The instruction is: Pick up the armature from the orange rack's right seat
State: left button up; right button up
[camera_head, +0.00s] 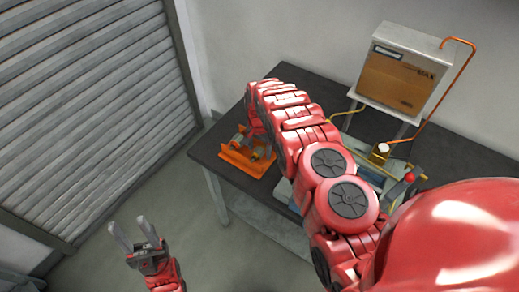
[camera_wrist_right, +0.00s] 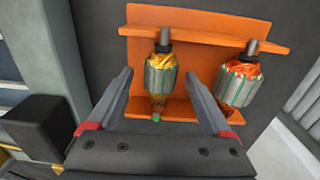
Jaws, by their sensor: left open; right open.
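The orange rack (camera_head: 236,161) sits at the left end of the dark table. It holds two armatures side by side, and it also shows in the wrist view (camera_wrist_right: 285,32). One armature with yellow windings (camera_wrist_right: 161,76) is at the left of the wrist view, and one with orange windings (camera_wrist_right: 239,84) is at the right. My right gripper (camera_wrist_right: 160,74) is open, its fingers pointing at the rack on either side of the yellow-wound armature, with gaps visible. In the head view my right arm hides most of that gripper. My left gripper (camera_head: 133,231) is open and empty over the floor.
The dark table (camera_head: 300,88) runs along the wall. A box-shaped machine (camera_head: 402,70) with an orange tube (camera_head: 452,83) stands at its back right. My right arm covers the table's middle. A grey shutter (camera_head: 85,110) stands at the left, with clear floor before the table.

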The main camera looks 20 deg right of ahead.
grip_shut()
dwell(0.4)
